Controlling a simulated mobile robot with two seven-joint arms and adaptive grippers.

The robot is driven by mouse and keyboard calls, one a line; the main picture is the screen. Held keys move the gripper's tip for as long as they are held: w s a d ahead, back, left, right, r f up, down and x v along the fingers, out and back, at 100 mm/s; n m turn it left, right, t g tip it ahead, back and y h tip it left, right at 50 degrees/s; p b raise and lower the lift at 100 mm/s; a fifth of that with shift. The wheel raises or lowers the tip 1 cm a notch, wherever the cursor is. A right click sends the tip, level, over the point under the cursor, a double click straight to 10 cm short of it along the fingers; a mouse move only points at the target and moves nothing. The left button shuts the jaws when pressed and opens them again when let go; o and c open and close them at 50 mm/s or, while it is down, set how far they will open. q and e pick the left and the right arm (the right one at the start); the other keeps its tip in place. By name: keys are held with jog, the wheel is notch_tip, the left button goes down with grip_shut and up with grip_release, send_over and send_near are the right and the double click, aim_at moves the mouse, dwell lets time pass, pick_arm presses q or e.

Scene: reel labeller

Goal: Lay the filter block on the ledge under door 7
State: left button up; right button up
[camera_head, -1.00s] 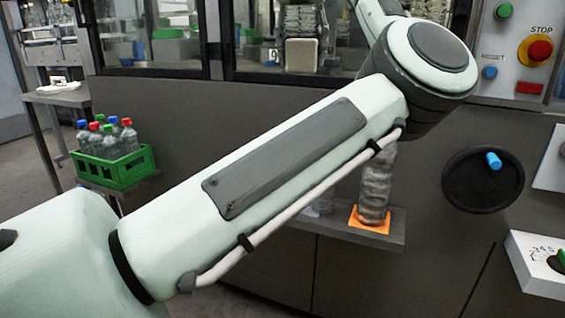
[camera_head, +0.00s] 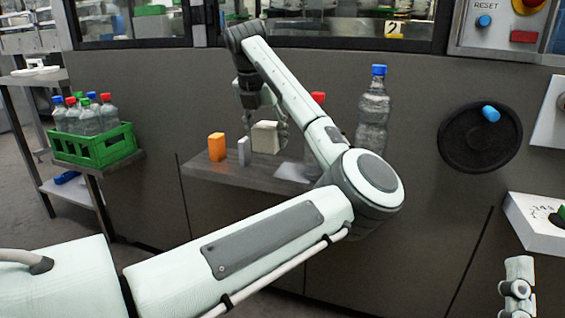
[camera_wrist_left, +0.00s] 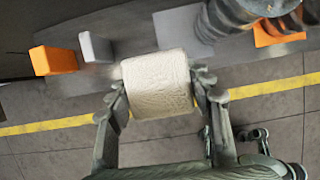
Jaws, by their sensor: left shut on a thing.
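A cream, rough-surfaced block, which I take as the filter block (camera_head: 265,138), is between the fingers of my left gripper (camera_head: 262,118). In the left wrist view the fingers (camera_wrist_left: 158,88) press on both sides of the block (camera_wrist_left: 158,82). The gripper is shut on it. The block shows at the ledge (camera_head: 225,175); whether it touches the surface I cannot tell. Door 7's number is not readable in view. A small pale piece at the lower right, probably my right gripper (camera_head: 518,285), is only partly seen; its fingers are unclear.
An orange block (camera_head: 217,147) and a grey block (camera_head: 244,151) stand on the ledge left of the cream block. A bottle with a blue cap (camera_head: 373,110) and a red-capped one (camera_head: 318,98) stand right. A green bottle crate (camera_head: 95,148) is at left.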

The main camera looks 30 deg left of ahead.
pick_arm(q)
jog(key=w+f, duration=0.1)
jog(key=w, duration=0.1)
jog(key=w+a+f, duration=0.1)
jog(key=w+f, duration=0.2)
jog(key=w, duration=0.2)
jog(key=shift+w+a+f, duration=0.1)
jog(key=shift+a+f, duration=0.1)
notch_tip(320, 180, down, 4)
jog(key=shift+w+f+b, duration=0.1)
jog(key=shift+b, duration=0.35)
pick_arm(e)
jog(key=shift+s+d+r+t+y, duration=0.3)
jog(key=shift+s+d+r+t, duration=0.1)
jog(key=shift+s+r+t, duration=0.2)
pick_arm(q)
jog(key=shift+f, duration=0.1)
jog(key=o, duration=1.1)
pick_arm(e)
jog(key=shift+s, duration=0.15)
jog(key=shift+r, duration=0.1)
